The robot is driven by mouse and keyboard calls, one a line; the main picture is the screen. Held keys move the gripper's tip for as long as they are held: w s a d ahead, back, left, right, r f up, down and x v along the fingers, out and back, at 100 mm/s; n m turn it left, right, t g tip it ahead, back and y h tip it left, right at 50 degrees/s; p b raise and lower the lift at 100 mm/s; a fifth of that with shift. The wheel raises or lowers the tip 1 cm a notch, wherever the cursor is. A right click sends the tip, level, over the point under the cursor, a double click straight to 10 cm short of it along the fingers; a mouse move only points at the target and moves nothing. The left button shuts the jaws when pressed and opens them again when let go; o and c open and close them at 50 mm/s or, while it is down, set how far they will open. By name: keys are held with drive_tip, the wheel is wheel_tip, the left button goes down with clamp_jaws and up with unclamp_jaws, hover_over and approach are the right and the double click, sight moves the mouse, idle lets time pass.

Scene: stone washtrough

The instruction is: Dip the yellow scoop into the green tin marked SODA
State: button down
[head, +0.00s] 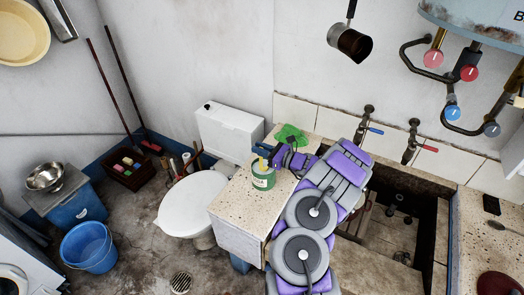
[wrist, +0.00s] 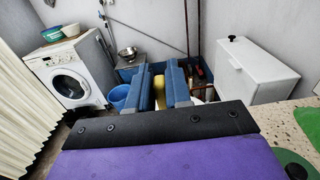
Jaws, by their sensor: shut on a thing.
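The green tin (head: 263,180) stands upright on the speckled stone ledge (head: 233,200); its label is too small to read. My gripper (head: 261,149) is above the tin, its blue fingers shut on the yellow scoop (head: 262,163). The scoop hangs down at the tin's mouth in the head view; I cannot tell how deep its lower end is. In the wrist view the yellow scoop (wrist: 159,88) shows between the two blue fingers (wrist: 161,86). The tin is not visible in the wrist view.
A green cloth (head: 290,134) lies on the ledge behind my gripper. The toilet (head: 190,205) stands left of the ledge, with its white cistern (head: 229,133) behind. The sunken stone trough (head: 400,225) is at right, under two taps.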

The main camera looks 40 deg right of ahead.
drive_tip(key=shift+r+p, duration=1.3)
drive_tip(key=shift+r, duration=1.85)
